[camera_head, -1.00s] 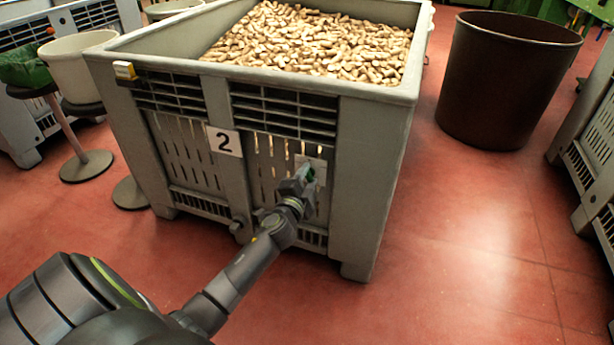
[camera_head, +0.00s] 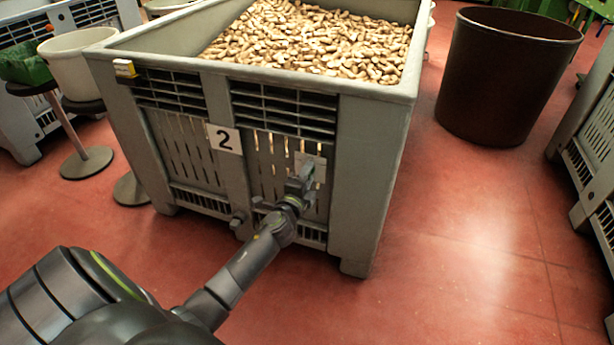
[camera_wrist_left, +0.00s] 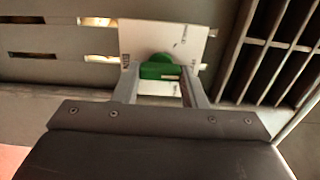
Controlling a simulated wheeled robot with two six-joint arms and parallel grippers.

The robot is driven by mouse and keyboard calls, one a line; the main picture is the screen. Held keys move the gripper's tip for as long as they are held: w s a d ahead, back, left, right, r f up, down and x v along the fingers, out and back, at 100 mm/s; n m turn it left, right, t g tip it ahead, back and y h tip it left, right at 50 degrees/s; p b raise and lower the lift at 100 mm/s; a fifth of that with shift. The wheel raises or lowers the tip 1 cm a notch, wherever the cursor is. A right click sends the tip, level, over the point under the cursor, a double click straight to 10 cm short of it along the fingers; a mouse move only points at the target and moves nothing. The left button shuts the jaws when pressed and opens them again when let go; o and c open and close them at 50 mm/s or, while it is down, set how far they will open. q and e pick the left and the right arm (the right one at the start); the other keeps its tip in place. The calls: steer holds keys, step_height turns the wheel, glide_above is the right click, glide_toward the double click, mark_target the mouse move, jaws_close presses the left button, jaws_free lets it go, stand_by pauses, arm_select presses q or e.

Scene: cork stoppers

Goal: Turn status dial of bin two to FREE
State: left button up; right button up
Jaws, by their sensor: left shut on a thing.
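Bin two is a large grey slatted crate (camera_head: 365,180) with a white "2" label (camera_head: 224,139) on its front. A small white dial plate (camera_head: 319,163) is on the front, right of the label. In the left wrist view the plate (camera_wrist_left: 200,42) shows small dark markings, too small to read. A green dial (camera_wrist_left: 160,67) sits on it. My left gripper (camera_head: 304,178) is at the plate, its fingers on either side of the dial and shut on it. In the head view the gripper hides the dial. My right gripper is not in view.
The bin is filled with corks (camera_head: 310,42). A dark brown tub (camera_head: 505,80) stands at the back right. A white bucket (camera_head: 78,65) and stools are at the left. Another grey crate (camera_head: 590,150) is at the right edge. Red floor is clear between.

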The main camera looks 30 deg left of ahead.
arm_select(q)
steer(key=shift+f, duration=0.1)
steer(key=o, duration=1)
steer(key=v, duration=1.7)
steer(key=shift+s+d+p, duration=0.15)
steer(key=shift+s+p, duration=0.05)
steer(key=shift+p, duration=0.2)
